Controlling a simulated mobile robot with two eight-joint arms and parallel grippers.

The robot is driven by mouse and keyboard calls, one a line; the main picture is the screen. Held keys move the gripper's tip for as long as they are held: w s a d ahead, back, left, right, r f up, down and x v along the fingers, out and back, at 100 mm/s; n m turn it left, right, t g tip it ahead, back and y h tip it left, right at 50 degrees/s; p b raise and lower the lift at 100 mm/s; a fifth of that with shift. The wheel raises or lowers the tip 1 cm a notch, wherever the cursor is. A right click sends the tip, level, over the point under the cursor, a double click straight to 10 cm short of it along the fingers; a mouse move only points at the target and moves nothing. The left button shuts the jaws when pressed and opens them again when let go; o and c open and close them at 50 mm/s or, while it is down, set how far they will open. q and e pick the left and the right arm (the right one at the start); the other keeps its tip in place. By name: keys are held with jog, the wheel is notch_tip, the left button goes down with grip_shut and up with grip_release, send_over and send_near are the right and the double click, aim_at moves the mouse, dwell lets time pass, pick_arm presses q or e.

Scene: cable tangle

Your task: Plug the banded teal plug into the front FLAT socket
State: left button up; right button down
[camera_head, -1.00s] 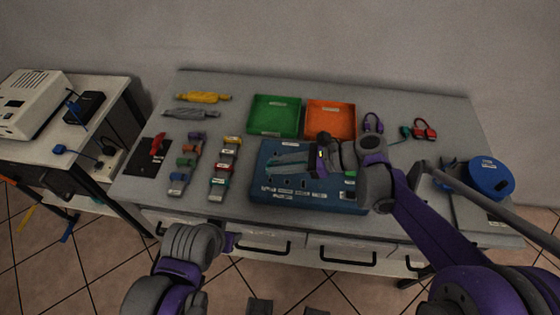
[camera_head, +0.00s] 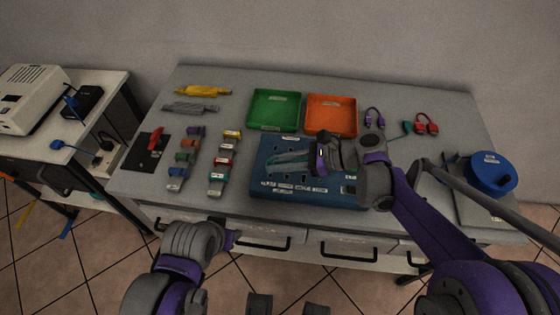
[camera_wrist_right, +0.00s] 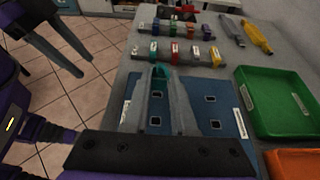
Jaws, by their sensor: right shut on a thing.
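A blue socket board (camera_head: 262,190) lies flat at the front middle of the table, with dark sockets and white labels. My right gripper (camera_head: 272,163) reaches over it from the right, fingers pointing left. In the right wrist view its long grey fingers (camera_wrist_right: 160,100) are shut on a teal plug (camera_wrist_right: 160,71) at their tips, above the board (camera_wrist_right: 225,118). The fingers hide most of the plug; its band and the gap to the board cannot be made out. I cannot tell which socket is FLAT. My left arm (camera_head: 190,245) is low at the front; its jaw state is unclear.
Green (camera_head: 273,110) and orange (camera_head: 330,115) trays stand behind the board. Two rows of coloured connectors (camera_head: 185,158) lie to its left. Purple (camera_head: 374,117) and red (camera_head: 427,124) cables lie at the back right. A blue round reel (camera_head: 490,174) stands at the right.

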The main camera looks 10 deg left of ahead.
jog(key=shift+f+b, duration=0.85)
jog(key=shift+f, duration=0.25)
dwell(0.4)
jog(key=c, duration=0.7)
grip_release()
jog(key=shift+o, duration=0.2)
jog(key=v, duration=1.1)
jog(key=shift+p, duration=0.3)
